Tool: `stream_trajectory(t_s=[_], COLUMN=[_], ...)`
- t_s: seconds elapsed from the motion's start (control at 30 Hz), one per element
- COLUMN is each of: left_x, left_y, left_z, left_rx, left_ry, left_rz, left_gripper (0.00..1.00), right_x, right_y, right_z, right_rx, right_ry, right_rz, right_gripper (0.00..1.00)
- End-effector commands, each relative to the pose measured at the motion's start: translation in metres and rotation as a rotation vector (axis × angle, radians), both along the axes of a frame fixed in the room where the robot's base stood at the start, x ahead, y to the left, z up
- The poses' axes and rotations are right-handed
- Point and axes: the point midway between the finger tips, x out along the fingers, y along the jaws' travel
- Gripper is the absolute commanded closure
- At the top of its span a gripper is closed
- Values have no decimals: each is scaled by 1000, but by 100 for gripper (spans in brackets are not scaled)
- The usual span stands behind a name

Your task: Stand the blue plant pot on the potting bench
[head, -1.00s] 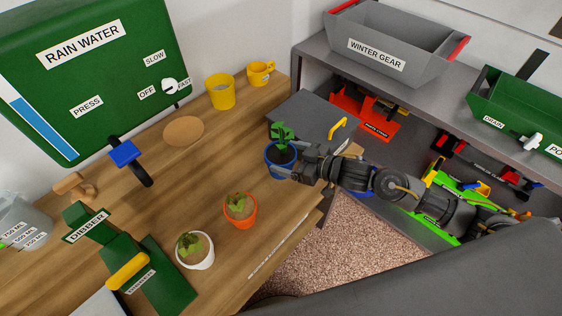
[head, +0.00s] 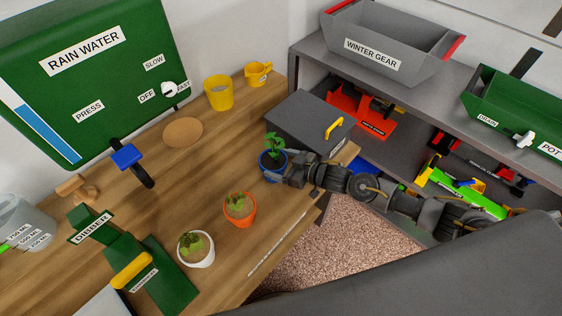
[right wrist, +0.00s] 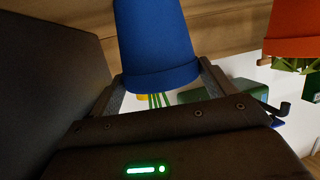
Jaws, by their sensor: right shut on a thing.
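The blue plant pot (head: 272,168), with dark soil and a green leafy plant, is upright at the right part of the wooden potting bench (head: 215,165) in the head view. My right gripper (head: 281,172) comes in from the right and is shut on the pot. In the right wrist view, the pot (right wrist: 157,45) sits between the two fingers, its rim towards the palm. I cannot tell whether its base touches the bench. My left gripper is not in view.
An orange pot (head: 240,216) and a white pot (head: 197,255) stand nearby, towards the bench's front edge. A dark grey box (head: 300,125) is just behind the blue pot. A round tan disc (head: 182,131) lies farther back. Bare wood lies left of the blue pot.

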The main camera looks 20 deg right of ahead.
Motion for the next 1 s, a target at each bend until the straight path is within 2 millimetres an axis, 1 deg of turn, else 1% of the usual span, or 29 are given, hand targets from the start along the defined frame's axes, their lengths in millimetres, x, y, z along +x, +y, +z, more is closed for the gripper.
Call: stream_trajectory(t_s=[0.1,0.27,0.3,0.4,0.6,0.7,0.87,1.0], left_x=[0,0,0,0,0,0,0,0], left_y=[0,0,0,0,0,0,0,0], left_z=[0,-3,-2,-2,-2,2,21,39], left_rx=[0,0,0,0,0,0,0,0], left_ry=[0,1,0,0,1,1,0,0], left_rz=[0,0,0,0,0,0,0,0], left_gripper=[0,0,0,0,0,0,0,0], right_x=[1,1,0,0,0,-1,-17,-38], right_y=[0,0,0,0,0,-1,-18,-38], right_z=[3,-2,-3,-3,-2,2,12,22], right_rx=[3,4,-1,-1,-1,-2,-3,-4], right_ry=[-5,-4,1,1,1,1,4,4], right_rz=[-1,-1,0,0,0,-1,-2,-1], right_gripper=[68,68,12,0,0,0,0,0])
